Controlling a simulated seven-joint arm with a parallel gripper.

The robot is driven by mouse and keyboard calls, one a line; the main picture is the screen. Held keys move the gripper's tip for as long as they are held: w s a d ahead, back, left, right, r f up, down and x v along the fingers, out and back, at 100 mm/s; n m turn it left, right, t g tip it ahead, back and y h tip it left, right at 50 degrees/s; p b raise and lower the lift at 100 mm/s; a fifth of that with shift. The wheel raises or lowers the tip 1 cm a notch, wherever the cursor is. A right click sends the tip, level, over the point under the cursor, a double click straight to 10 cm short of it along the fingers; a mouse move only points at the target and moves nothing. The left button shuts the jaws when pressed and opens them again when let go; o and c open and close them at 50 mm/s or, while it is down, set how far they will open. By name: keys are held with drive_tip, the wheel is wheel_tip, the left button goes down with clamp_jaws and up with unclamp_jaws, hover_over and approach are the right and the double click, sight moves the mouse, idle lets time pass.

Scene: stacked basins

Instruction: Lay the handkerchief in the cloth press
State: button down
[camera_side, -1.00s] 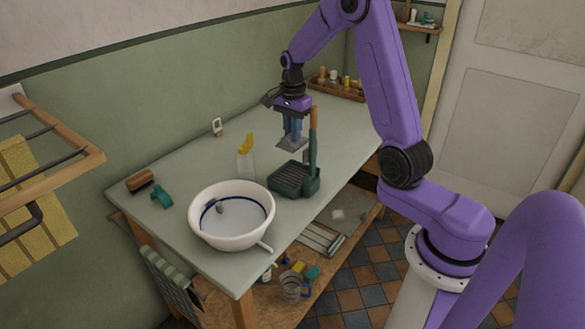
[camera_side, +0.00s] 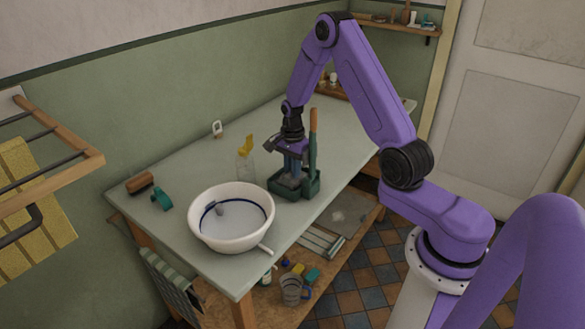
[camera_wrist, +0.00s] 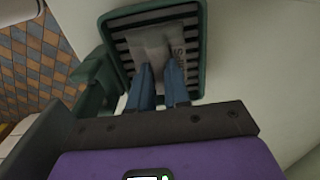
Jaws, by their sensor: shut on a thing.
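The cloth press (camera_side: 312,188) is a dark green tray with a slatted bed and a tall lever with an orange-brown grip, standing near the front edge of the table. My gripper (camera_side: 293,175) is down inside it, blue fingers pointing downward, shut on the handkerchief. In the wrist view, the pale grey handkerchief (camera_wrist: 156,42) lies flat over the dark slats, inside the green rim (camera_wrist: 203,50). The fingers (camera_wrist: 160,72) pinch its near part. In the side view the cloth is mostly hidden by the fingers and tray wall; I cannot tell whether it fully rests on the bed.
A white basin (camera_side: 205,232) stands left of the press. A clear bottle with a yellow top (camera_side: 246,160) is behind and left. The press lever (camera_side: 313,140) rises close beside my gripper.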

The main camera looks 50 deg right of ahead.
drive_tip(key=shift+f, duration=0.1)
drive_tip(key=c, duration=1.1)
unclamp_jaws()
wheel_tip(320, 180, up, 12)
drive_tip(key=s+a+r+n, duration=0.3)
drive_tip(key=a+n, duration=0.4)
drive_tip(key=a, duration=0.3)
drive_tip(key=s+a+r+n, duration=0.3)
drive_tip(key=s+a+n, duration=0.8)
drive_tip(key=s+n, duration=1.2)
drive_tip(key=s, duration=0.5)
drive_tip(key=shift+d+r+n, duration=0.15)
drive_tip(key=shift+d+n, duration=0.15)
drive_tip(key=shift+d, duration=0.05)
